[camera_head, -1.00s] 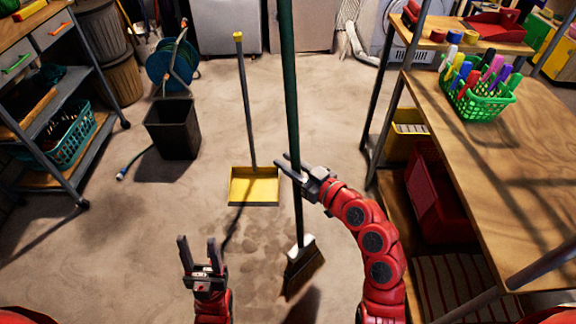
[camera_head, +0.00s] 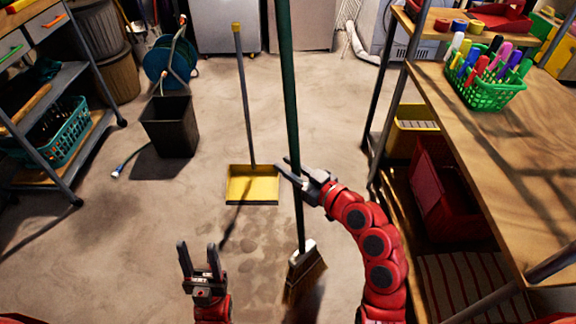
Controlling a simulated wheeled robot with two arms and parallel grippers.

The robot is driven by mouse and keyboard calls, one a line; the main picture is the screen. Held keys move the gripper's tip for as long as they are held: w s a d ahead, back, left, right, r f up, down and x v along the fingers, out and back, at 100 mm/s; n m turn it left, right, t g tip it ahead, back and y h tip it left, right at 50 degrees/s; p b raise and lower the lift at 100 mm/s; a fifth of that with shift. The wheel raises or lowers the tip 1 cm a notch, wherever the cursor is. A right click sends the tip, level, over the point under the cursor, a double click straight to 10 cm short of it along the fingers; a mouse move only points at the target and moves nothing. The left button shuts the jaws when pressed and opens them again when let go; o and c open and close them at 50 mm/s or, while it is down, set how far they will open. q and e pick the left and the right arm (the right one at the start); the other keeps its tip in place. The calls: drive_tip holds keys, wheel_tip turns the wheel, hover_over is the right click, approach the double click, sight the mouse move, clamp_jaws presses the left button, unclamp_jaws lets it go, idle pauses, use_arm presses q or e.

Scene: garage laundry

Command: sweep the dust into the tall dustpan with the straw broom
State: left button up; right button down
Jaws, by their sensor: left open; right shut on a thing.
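My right gripper (camera_head: 296,176) is shut on the green handle of the straw broom (camera_head: 305,266), which stands nearly upright with its head low at the floor. The tall dustpan (camera_head: 252,186), yellow with a grey handle and yellow tip, stands on the floor ahead, left of the broom. Dark dust patches (camera_head: 243,262) lie on the floor between the dustpan and the broom head, mostly left of the broom. My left gripper (camera_head: 198,260) is open and empty, left of the dust. I cannot tell whether the bristles touch the floor.
A wooden workbench (camera_head: 515,150) with a green basket of markers (camera_head: 486,88) is close on the right. A black bin (camera_head: 171,125) and a blue hose reel (camera_head: 171,62) stand at the back left. A grey shelf cart (camera_head: 70,185) is at the left.

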drive_tip(key=shift+f+b, duration=0.7)
drive_tip(key=shift+b, duration=0.2)
idle(0.6)
